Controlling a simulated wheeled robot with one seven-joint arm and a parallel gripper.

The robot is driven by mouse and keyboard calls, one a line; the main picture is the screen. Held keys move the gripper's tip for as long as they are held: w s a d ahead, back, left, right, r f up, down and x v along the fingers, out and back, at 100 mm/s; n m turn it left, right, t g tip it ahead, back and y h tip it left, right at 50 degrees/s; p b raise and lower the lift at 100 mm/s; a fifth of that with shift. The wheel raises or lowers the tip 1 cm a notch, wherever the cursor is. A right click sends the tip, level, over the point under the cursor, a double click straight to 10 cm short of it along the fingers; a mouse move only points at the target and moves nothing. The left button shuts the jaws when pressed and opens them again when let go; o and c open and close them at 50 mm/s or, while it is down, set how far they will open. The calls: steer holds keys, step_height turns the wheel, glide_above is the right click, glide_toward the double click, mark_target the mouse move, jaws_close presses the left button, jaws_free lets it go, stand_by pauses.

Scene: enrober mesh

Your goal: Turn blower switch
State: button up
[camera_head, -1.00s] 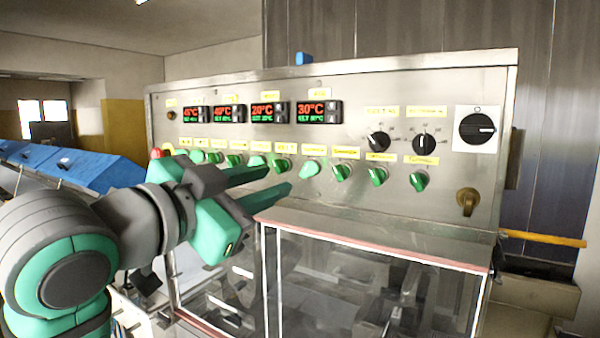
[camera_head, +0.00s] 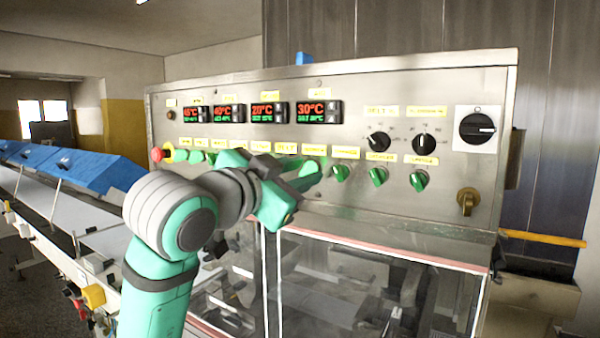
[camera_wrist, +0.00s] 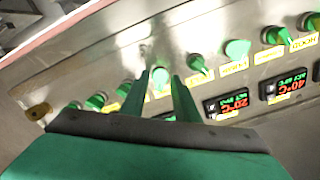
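The control panel (camera_head: 230,95) carries a row of green switches under yellow labels. I cannot read which label says blower. My gripper (camera_head: 310,166) is at the middle of this row, its fingers pointing at the panel. In the wrist view my gripper (camera_wrist: 163,76) is open, with a narrow gap between its fingers. A round light-green button (camera_wrist: 160,78) shows in that gap; whether the fingers touch it I cannot tell. A green rotary switch (camera_wrist: 198,64) is just right of the fingers there. In the head view my gripper hides part of the row.
Temperature displays (camera_head: 320,112) sit above the switches. Black dials (camera_head: 423,142) and a large black main switch (camera_head: 477,128) are at the right. A red button (camera_head: 157,154) is at the left end. A glazed cover (camera_head: 370,285) lies below, and a conveyor (camera_head: 85,220) stands left.

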jaws_close()
steer(key=n, duration=0.5)
steer(key=shift+n, duration=0.3)
steer(key=n, duration=0.6)
steer(key=shift+f+n, duration=0.1)
steer(key=shift+n, duration=0.2)
stand_by(0.4)
jaws_free()
